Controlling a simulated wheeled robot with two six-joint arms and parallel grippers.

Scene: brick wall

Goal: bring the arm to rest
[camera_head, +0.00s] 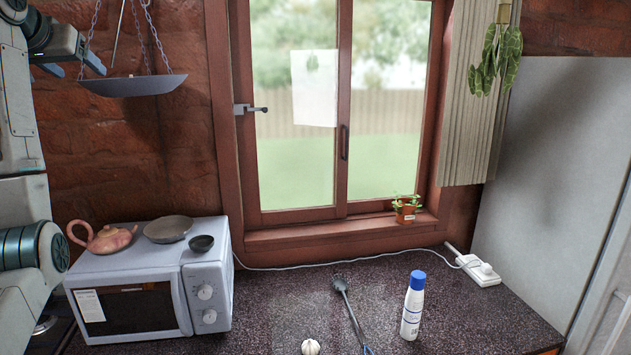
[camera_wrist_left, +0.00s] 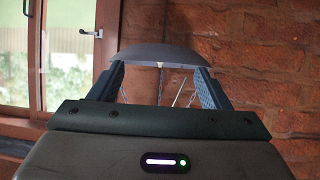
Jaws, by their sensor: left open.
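My left gripper (camera_head: 80,68) is at the upper left of the head view, raised in front of the brick wall and near the hanging pan. Its two blue fingers are apart. In the left wrist view the open gripper (camera_wrist_left: 160,82) has nothing visibly held between its fingers. The grey hanging pan (camera_head: 135,84) is on chains just right of the fingers in the head view. In the wrist view the pan (camera_wrist_left: 180,54) shows past the fingertips, upside down; I cannot tell whether they touch. My right gripper is not in view.
A white microwave (camera_head: 205,290) carries a teapot (camera_head: 104,238) and two bowls. The counter (camera_head: 270,300) holds a blue-capped bottle (camera_head: 413,310), a dark utensil (camera_head: 349,308), a small white object (camera_head: 311,347) and a power strip (camera_head: 482,271). A potted plant (camera_head: 405,212) stands on the sill.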

